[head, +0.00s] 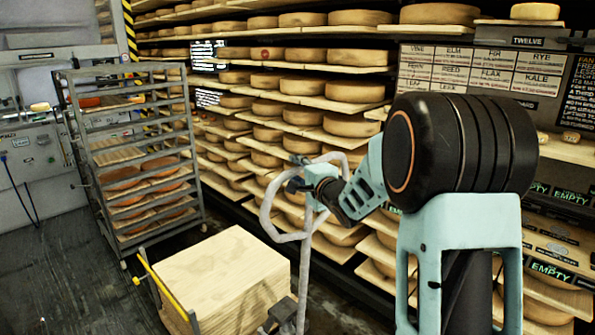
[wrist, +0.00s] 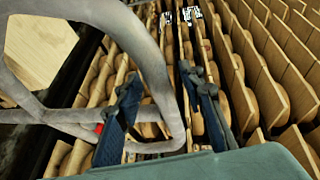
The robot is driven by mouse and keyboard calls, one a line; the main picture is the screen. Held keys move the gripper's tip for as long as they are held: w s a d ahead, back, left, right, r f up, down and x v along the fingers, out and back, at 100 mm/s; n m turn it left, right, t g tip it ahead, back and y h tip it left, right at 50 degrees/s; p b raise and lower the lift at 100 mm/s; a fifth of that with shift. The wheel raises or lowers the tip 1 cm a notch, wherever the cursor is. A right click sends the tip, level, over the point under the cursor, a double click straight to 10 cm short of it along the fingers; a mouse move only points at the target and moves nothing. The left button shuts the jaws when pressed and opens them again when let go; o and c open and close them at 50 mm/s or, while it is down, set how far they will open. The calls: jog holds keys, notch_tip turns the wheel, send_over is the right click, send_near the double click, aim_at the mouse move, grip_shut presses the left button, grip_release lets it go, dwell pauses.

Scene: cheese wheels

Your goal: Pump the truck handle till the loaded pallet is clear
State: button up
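The truck handle (head: 305,232) is a grey looped bar on an upright shaft, standing in front of the cheese shelves. In the wrist view the handle (wrist: 158,70) curves across the upper left, with a small red part beside it. My gripper (head: 305,180) is at the upper right of the loop. In the wrist view its two blue fingers (wrist: 165,95) are spread apart, one on each side of a handle bar, with a gap showing. The load (head: 225,265) is a stack of pale wooden boards left of the shaft. The pallet's underside and floor clearance are hidden.
A wheeled metal rack (head: 140,165) with cheeses stands at the left behind the load. A yellow-topped rail (head: 160,285) runs along the load's left side. Cheese shelves (head: 330,115) fill the back and right. Dark floor (head: 60,270) is open at the lower left.

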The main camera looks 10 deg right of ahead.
jog(key=shift+c, duration=0.4)
grip_shut()
jog(key=shift+s+f, duration=0.1)
